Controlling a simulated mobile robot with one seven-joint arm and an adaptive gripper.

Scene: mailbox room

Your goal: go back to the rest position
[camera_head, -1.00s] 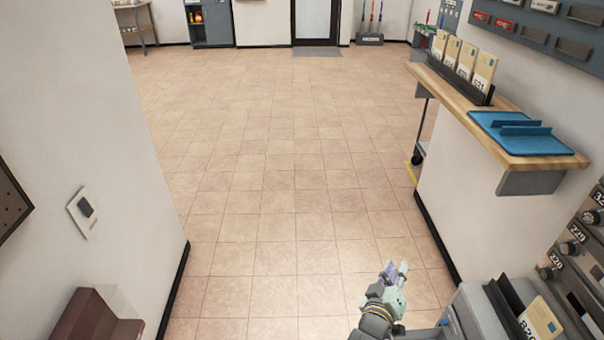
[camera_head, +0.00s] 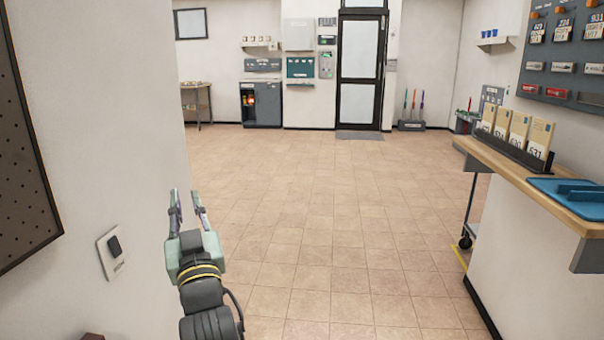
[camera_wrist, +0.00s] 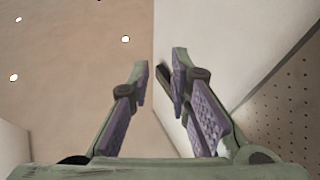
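My gripper (camera_head: 187,208) is raised at the lower left of the head view, pointing up and away from me. Its two fingers stand apart with nothing between them. It is close to the left wall in the picture, and whether it touches the wall cannot be told. In the wrist view my gripper (camera_wrist: 165,90) also shows its two purple-padded fingers spread, with an empty gap.
A white wall with a switch (camera_head: 112,253) and a dark pegboard (camera_head: 22,160) stands on the left. A wooden counter (camera_head: 560,172) with upright cards and a blue tray (camera_head: 572,196) juts in at right. The tiled floor (camera_head: 310,215) ahead is clear up to the door (camera_head: 360,75).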

